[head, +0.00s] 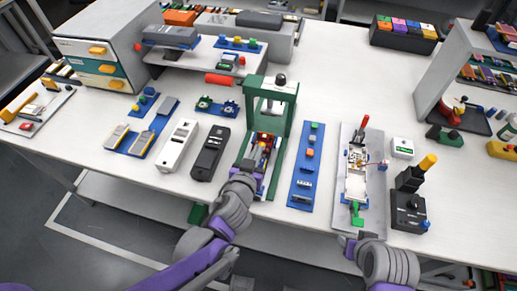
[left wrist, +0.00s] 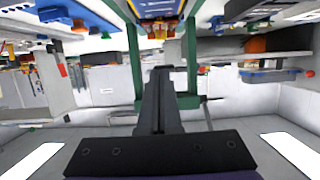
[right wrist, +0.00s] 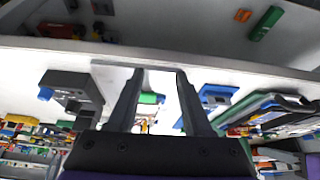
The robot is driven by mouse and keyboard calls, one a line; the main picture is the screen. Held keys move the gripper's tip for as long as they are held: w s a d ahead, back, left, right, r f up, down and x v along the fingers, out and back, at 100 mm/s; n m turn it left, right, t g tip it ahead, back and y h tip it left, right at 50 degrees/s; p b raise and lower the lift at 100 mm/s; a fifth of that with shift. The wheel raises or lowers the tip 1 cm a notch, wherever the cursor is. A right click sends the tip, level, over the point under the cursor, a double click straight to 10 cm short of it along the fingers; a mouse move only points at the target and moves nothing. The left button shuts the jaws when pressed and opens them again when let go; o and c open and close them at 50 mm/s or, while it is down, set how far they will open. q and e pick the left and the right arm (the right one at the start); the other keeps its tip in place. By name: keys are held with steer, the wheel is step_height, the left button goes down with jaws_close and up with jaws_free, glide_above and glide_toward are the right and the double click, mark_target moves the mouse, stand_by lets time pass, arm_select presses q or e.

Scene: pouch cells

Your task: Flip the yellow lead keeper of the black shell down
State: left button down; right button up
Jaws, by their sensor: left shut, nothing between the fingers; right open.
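The green press frame (head: 291,100) stands mid-table with a dark, open shell-like part between its posts, holding red, blue and yellow pieces (head: 264,146). In the left wrist view, yellow pieces (left wrist: 158,30) show at the top between the green posts (left wrist: 192,60); which one is the keeper, and its angle, I cannot tell. My left gripper (head: 248,171) is shut and empty at the front of the press; its tips also show in the left wrist view (left wrist: 163,70). A closed black casing (head: 210,153) lies left of the press. My right gripper (right wrist: 157,72) is open and empty at the table's front edge.
A white casing (head: 178,147) lies left of the black one. A blue strip (head: 306,165) with small parts lies right of the press. Further right are a metal plate (head: 341,217) with a fixture and a black box with a yellow-topped lever (head: 408,205).

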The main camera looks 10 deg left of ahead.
arm_select(q)
steer(key=p+v, duration=0.2)
steer(key=v, duration=0.4)
steer(key=shift+s+r, duration=0.15)
steer(key=shift+r, duration=0.35)
steer(key=shift+a, duration=0.1)
